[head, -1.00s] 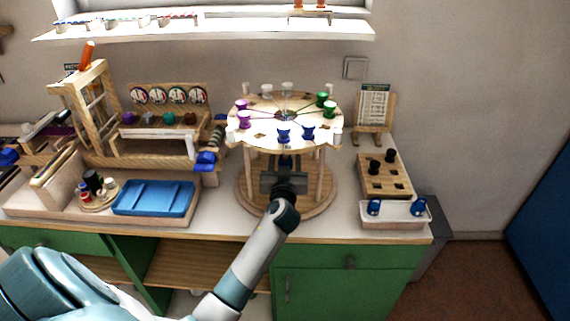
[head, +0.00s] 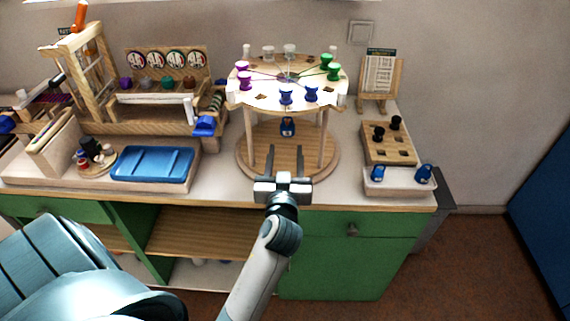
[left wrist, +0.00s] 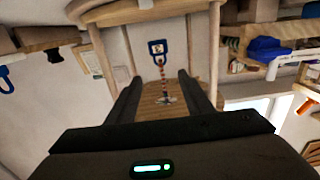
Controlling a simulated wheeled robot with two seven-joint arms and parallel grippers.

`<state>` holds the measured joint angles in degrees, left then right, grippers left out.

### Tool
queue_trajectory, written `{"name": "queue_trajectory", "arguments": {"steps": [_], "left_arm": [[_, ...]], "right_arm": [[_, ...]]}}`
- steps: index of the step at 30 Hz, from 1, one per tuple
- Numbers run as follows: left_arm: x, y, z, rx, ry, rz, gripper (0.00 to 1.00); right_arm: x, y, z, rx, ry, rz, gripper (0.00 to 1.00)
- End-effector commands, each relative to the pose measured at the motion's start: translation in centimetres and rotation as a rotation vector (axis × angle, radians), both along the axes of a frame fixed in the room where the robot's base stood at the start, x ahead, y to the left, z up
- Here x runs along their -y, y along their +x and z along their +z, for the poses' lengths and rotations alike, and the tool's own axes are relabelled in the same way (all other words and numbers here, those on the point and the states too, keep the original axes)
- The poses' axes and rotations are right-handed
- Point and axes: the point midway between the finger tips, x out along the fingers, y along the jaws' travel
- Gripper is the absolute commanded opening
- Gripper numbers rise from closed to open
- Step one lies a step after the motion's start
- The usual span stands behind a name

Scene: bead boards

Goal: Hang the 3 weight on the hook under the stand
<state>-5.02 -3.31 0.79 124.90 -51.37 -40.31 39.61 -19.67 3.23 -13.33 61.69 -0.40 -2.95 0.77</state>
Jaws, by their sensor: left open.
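The round stand (head: 255,99) is a wooden disc on posts over a round base (head: 262,160). A blue weight (head: 288,127) shows beneath the disc. In the left wrist view, which looks upside down, this weight (left wrist: 157,47) has a pale label, whose number I cannot read. It hangs at the end of a beaded cord (left wrist: 163,76) under the stand, apart from the base. The hook itself is too small to make out. My left gripper (head: 286,156) is open and empty in front of the stand, with the weight beyond its fingertips. My right gripper is out of view.
Two other blue weights, one left (head: 377,174) and one right (head: 424,174), sit at a white tray (head: 398,188). A wooden block with black pegs (head: 391,153) stands behind it. Colored spools (head: 311,94) stand on the disc. A blue tray (head: 152,164) lies at left.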

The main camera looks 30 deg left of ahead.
Motion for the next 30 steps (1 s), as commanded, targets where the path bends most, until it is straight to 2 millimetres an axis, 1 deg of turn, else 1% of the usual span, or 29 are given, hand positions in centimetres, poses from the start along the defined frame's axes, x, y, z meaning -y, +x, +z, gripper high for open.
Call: {"name": "queue_trajectory", "arguments": {"steps": [3,8,30], "left_arm": [[0.8,-1.2,-0.2,0.0,-0.001,0.0,0.47],[1.1,-1.9,0.0,-0.001,0.001,0.001,0.47],[1.2,-2.0,0.0,-0.001,0.001,0.0,0.47]], "right_arm": [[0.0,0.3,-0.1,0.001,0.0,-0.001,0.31],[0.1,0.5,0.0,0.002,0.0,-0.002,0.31],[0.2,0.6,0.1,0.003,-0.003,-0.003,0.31]]}}
